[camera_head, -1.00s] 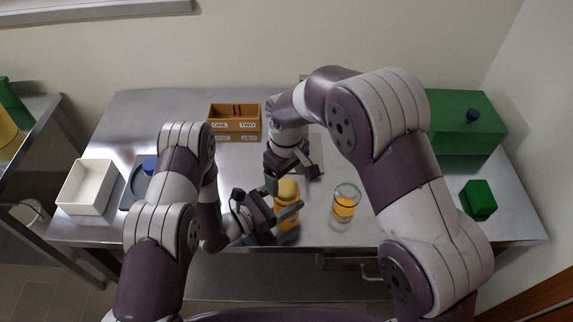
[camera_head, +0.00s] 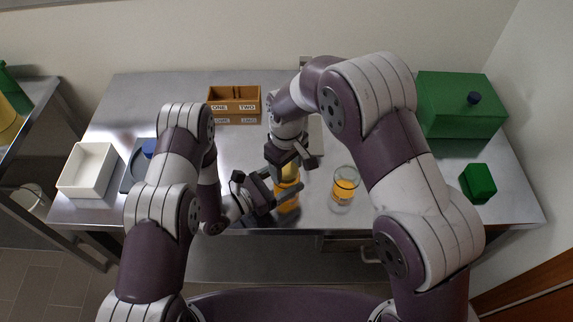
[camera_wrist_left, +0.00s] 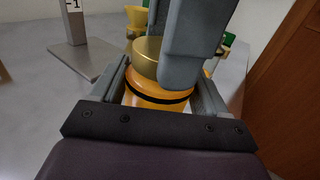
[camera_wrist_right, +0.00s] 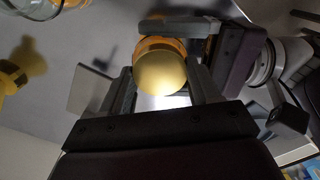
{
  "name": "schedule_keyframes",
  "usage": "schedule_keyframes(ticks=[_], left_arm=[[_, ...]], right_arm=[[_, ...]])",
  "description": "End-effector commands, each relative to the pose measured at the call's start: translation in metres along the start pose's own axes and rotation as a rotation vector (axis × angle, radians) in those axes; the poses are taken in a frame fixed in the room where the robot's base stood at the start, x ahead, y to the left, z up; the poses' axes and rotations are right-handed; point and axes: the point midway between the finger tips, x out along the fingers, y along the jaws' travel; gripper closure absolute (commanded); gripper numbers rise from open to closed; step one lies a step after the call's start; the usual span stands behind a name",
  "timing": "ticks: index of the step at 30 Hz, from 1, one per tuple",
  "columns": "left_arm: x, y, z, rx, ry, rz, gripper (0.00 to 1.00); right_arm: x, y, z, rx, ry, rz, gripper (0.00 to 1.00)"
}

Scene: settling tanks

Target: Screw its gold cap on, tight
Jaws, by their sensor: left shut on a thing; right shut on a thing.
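An orange jar (camera_head: 288,200) stands near the table's front edge. My left gripper (camera_head: 284,196) is shut on the jar's body from the left; the left wrist view shows the orange jar (camera_wrist_left: 160,98) with a dark band between the fingers. The gold cap (camera_head: 288,172) is on top of the jar, and it also shows in the left wrist view (camera_wrist_left: 146,58) and the right wrist view (camera_wrist_right: 160,74). My right gripper (camera_head: 290,164) is above the jar, its fingers around the gold cap, shut on it. Whether the cap's thread is engaged cannot be seen.
A glass with orange contents (camera_head: 344,186) stands just right of the jar. A wooden two-part box labelled ONE and TWO (camera_head: 234,106) is behind. A white tray (camera_head: 88,170) is at left, a green box (camera_head: 460,105) and small green block (camera_head: 478,183) at right.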

Motion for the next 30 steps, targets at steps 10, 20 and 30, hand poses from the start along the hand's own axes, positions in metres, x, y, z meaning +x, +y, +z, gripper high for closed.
schedule_keyframes(ticks=[10,20,30], left_arm=[[0.0,0.0,0.0,0.0,-0.001,0.0,1.0],[0.0,0.0,0.0,0.0,-0.001,0.0,1.0],[0.0,0.0,0.0,0.0,-0.001,0.0,1.0]], right_arm=[[0.0,0.0,0.0,0.0,0.0,0.0,0.09],[-0.025,0.0,-0.001,0.0,0.005,0.002,0.09],[-0.073,0.0,-0.001,0.0,0.003,0.001,0.09]])
